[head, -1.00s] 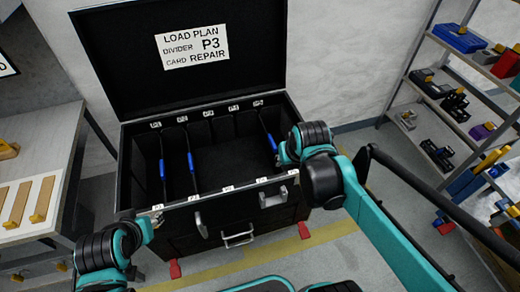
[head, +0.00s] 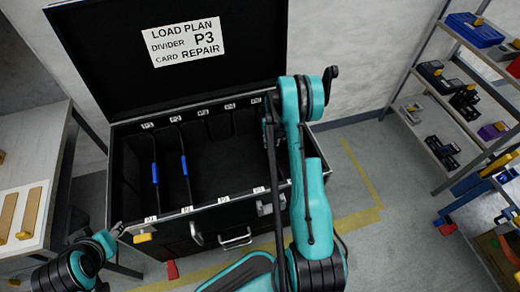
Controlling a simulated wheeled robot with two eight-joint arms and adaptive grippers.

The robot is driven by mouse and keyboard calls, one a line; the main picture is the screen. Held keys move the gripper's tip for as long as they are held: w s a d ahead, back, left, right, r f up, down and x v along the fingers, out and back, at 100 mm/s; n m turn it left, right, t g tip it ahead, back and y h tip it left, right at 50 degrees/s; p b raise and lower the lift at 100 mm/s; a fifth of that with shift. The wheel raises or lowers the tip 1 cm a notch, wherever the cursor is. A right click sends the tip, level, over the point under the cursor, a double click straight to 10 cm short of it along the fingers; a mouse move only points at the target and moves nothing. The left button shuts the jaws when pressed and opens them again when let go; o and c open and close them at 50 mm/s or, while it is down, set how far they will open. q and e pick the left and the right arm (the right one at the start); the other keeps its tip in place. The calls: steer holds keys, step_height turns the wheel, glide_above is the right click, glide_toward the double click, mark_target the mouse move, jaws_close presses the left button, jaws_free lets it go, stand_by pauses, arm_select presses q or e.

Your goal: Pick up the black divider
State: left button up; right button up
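A large open black case (head: 205,204) stands against the wall. Inside its left half are two upright black dividers with blue grips, the left one (head: 155,174) and the other one (head: 185,165). The third divider, at the right of the case, is hidden behind my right arm. My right arm rises in front of the case's right side. Its dark end parts (head: 272,118) are at the case's right rear, and I cannot make out its fingers. My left gripper (head: 118,229) is by the case's front left corner, its opening unclear.
The case's lid carries a load plan label (head: 184,42). A small yellow piece (head: 143,238) shows at the case's front left. A workbench (head: 60,150) is on the left, and shelves (head: 450,110) stand on the right.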

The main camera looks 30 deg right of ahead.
step_height(320, 180, down, 4)
steer(key=shift+w+b, duration=0.1)
steer(key=shift+b, duration=0.45)
step_height(320, 180, down, 5)
steer(key=b, duration=0.3)
steer(key=shift+w+f, duration=0.1)
steer(key=shift+f, duration=0.1)
steer(key=shift+r, duration=0.1)
steer(key=shift+c, duration=0.3)
jaws_close()
